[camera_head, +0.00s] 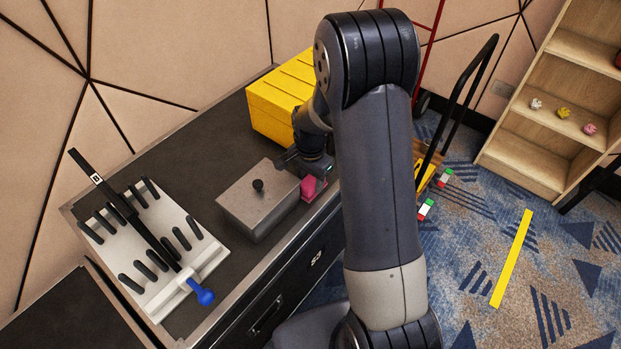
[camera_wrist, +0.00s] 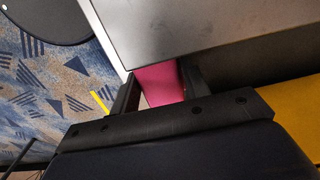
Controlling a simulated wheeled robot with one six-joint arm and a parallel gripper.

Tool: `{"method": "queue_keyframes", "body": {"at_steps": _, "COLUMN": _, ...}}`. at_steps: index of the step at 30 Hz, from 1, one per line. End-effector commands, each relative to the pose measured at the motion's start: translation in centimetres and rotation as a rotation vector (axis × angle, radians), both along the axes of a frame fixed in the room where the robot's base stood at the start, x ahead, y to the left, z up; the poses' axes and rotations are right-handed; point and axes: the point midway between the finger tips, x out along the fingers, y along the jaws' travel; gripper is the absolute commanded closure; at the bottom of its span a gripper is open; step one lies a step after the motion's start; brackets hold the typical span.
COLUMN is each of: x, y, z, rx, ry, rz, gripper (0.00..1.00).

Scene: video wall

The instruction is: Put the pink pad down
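The pink pad (camera_head: 313,188) is at the front edge of the dark counter, just right of the grey lidded box (camera_head: 257,204). In the wrist view the pad (camera_wrist: 160,82) shows between the two fingers of my gripper (camera_wrist: 160,85), which meet its sides near their tips. My gripper (camera_head: 302,168) appears shut on the pad, low over the counter (camera_head: 190,150). I cannot tell whether the pad's underside touches the counter. The box's edge hides part of the pad in the wrist view.
A yellow case (camera_head: 278,105) stands behind my gripper. A white rack (camera_head: 150,250) with black handles and a blue-ended tool lies to the left. A wooden shelf (camera_head: 525,150) and a hand truck (camera_head: 465,95) stand on the right. Bare counter lies between the box and the yellow case.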

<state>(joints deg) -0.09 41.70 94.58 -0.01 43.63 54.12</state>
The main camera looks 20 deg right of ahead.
Motion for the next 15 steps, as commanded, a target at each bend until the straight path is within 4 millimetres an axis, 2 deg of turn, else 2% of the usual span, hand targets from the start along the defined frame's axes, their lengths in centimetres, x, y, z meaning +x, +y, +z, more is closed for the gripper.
{"method": "queue_keyframes", "body": {"at_steps": 1, "x": -0.06, "y": -0.01, "z": -0.05, "rx": 0.0, "ry": 0.002, "rz": 0.0, "gripper": 0.51}}
{"method": "queue_keyframes", "body": {"at_steps": 6, "x": -0.07, "y": 0.0, "z": -0.05, "rx": 0.0, "ry": 0.002, "rz": 0.0, "gripper": 0.38}}
{"method": "queue_keyframes", "body": {"at_steps": 15, "x": -0.04, "y": -0.01, "z": 0.36, "rx": 0.0, "ry": 0.001, "rz": 0.0, "gripper": 0.38}}
